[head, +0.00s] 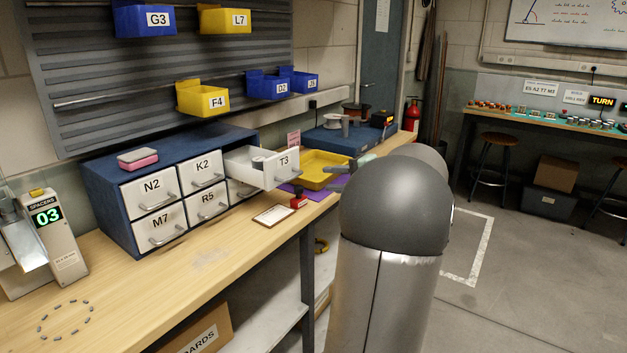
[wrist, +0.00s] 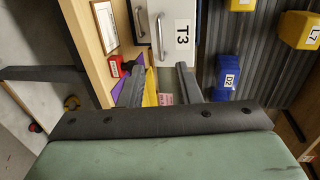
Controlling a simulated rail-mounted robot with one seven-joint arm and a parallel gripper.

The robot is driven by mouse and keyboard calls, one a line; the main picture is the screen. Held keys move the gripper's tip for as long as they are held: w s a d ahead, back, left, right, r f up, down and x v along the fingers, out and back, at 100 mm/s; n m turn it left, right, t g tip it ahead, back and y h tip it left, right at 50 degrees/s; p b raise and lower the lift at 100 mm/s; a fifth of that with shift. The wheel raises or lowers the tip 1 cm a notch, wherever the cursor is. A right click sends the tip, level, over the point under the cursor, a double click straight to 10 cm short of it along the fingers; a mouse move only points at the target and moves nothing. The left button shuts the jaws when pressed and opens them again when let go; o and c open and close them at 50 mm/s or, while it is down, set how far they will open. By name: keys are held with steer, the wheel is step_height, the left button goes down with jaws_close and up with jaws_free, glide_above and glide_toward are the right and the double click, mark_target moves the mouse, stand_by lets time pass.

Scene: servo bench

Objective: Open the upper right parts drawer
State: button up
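The upper right parts drawer (head: 285,166), labelled T3, is pulled well out of the blue cabinet (head: 112,206). Its inside shows from above, with a small grey item in it. In the wrist view the T3 drawer front (wrist: 184,12) and its handle (wrist: 161,37) lie beyond my fingers. My gripper (wrist: 158,78) is open, with a clear gap between the fingers and nothing held. It is apart from the handle. In the head view my arm hides most of the gripper; only a greenish part shows right of the drawer.
Drawers N2 (head: 150,195), K2 (head: 203,173), M7 (head: 160,228) and R5 (head: 208,207) are shut. A yellow tray (head: 325,180), a red object (head: 299,199) and a framed card (head: 273,214) lie near T3.

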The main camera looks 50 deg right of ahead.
steer(key=v, duration=0.6)
steer(key=shift+s, duration=0.25)
steer(key=shift+w+a, duration=0.1)
steer(key=w+a+f+n+g+y+p, duration=0.2)
steer(key=a+g, duration=0.1)
steer(key=a, duration=0.6)
steer(key=w+a+f+n+g+y+p, duration=0.1)
steer(key=w+a+n+g, duration=0.15)
steer(key=a, duration=0.65)
steer(key=w+a+f+n+g+y+p, duration=0.1)
steer(key=w+a+f+g+y+p, duration=0.15)
steer(key=a, duration=0.75)
steer(key=s+a+f+n+g+h+p, duration=0.2)
steer(key=s+a+n+g+h, duration=0.1)
steer(key=s+a+n, duration=0.2)
steer(key=s+a+f+n+g+h+p, duration=0.2)
steer(key=s+a+n, duration=0.4)
steer(key=s+a, duration=0.3)
steer(key=a+f+g+h, duration=0.1)
steer(key=a+g+h, duration=0.1)
steer(key=a, duration=0.1)
steer(key=shift+s+p, duration=0.3)
steer(key=shift+s, duration=0.05)
